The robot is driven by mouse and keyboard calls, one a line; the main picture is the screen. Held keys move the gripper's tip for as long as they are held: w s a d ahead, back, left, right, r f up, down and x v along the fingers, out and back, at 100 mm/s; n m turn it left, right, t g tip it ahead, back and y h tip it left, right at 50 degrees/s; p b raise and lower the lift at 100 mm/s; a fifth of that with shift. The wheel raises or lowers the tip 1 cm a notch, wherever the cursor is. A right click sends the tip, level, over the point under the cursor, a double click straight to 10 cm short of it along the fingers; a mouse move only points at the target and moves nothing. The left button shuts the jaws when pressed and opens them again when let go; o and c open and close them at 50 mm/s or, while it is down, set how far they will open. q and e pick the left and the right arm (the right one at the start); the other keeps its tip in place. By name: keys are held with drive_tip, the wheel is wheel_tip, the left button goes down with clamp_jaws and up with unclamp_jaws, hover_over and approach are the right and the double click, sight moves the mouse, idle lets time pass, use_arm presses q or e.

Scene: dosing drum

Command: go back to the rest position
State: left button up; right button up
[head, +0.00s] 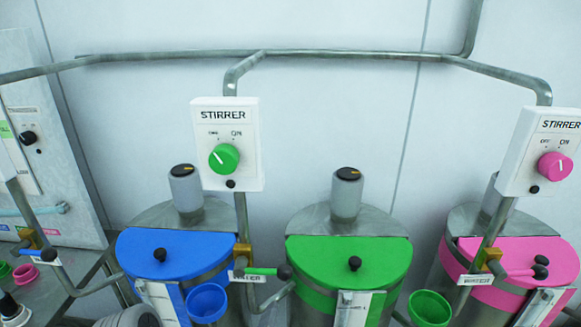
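Neither of my grippers shows in the head view. A white rounded part with a black end at the bottom left edge looks like a piece of my own arm; no fingers are visible on it. Three steel drums stand in a row with a blue lid (190,250), a green lid (330,262) and a pink lid (515,255). All three lids lie flat on their drums.
A stirrer box with a green knob (224,157) and one with a pink knob (555,166) hang on pipes. Green (262,271) and pink (520,272) valve handles stick out. A blue cup (207,303) and a green cup (430,308) are in front.

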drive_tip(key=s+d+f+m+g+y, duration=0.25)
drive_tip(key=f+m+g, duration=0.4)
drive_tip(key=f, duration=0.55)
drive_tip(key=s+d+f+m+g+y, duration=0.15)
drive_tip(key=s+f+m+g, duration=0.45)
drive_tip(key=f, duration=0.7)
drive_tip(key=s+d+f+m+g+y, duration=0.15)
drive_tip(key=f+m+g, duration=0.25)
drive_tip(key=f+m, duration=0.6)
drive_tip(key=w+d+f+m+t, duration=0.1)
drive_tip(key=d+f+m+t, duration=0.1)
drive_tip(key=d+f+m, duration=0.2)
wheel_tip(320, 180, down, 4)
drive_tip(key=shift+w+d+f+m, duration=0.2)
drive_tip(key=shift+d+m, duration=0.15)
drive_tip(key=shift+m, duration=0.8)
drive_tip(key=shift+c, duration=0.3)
